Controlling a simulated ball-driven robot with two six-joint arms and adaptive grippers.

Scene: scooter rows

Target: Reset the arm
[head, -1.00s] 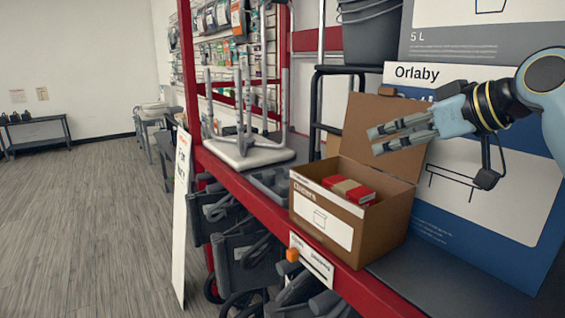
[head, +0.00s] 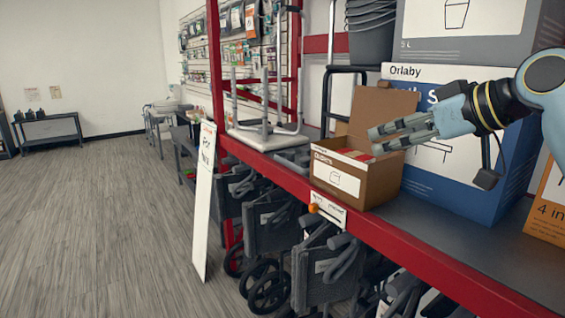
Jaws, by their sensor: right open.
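My right gripper (head: 374,141) reaches in from the right side of the head view. It is open and empty, its fingers pointing left. In the picture it overlaps the upper right of an open cardboard box (head: 380,187); I cannot tell the exact gap. The box stands on the red-edged shelf (head: 440,262) with its flap raised, and a red item (head: 355,155) shows inside. My left gripper is not in view.
A large blue and white carton (head: 465,180) stands behind my right arm. An upside-down stool (head: 265,135) is on the shelf to the left. A white sign board (head: 203,205) leans at the shelf end. Open floor (head: 95,220) lies left.

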